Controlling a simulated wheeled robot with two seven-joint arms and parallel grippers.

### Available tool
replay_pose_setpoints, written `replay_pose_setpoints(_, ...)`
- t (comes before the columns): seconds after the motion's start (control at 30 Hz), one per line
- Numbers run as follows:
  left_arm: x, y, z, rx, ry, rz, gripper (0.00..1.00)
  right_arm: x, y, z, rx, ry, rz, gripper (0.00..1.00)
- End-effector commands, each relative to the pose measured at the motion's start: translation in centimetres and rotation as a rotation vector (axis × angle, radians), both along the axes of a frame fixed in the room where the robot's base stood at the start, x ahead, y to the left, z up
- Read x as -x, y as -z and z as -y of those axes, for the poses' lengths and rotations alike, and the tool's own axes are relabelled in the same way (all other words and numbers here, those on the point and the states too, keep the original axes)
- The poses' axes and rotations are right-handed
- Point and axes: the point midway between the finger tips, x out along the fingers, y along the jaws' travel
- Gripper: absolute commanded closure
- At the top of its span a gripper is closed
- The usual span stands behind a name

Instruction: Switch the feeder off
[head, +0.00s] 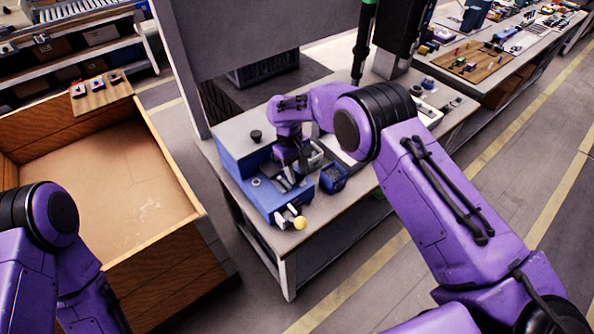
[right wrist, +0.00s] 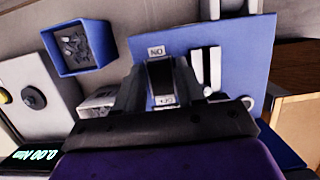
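The feeder (head: 228,155) is a blue box with a grey top, standing on the workbench. In the right wrist view its blue panel (right wrist: 235,60) carries a dark switch (right wrist: 160,76) between an "ON" label and an "OFF" label. My right gripper (head: 290,166) is low over the panel. In the right wrist view its fingers (right wrist: 159,86) stand apart on either side of the switch, with nothing held. I cannot tell whether they touch it or which way it is set. My left arm shows at the lower left, but its gripper is out of view.
A small blue bin (head: 333,179) of dark parts stands close beside the feeder; it also shows in the right wrist view (right wrist: 77,46). A large wooden crate (head: 172,268) stands left of the bench (head: 335,232).

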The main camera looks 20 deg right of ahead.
Motion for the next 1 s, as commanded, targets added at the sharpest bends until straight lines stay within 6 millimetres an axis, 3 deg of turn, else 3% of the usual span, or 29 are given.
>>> replay_pose_setpoints(0.23,0.0,0.6,0.0,0.0,0.0,0.0,0.57,-0.4,-0.9,0.0,-0.001,0.002,0.003,0.62)
replay_pose_setpoints(0.63,0.0,2.6,0.0,0.0,0.0,0.0,0.57,-2.5,-9.1,-0.9,-0.001,0.001,0.002,0.62)
replay_pose_setpoints(1.0,0.0,2.6,0.0,0.0,0.0,0.0,0.57,-2.7,-10.1,-1.0,0.001,-0.001,-0.002,0.62)
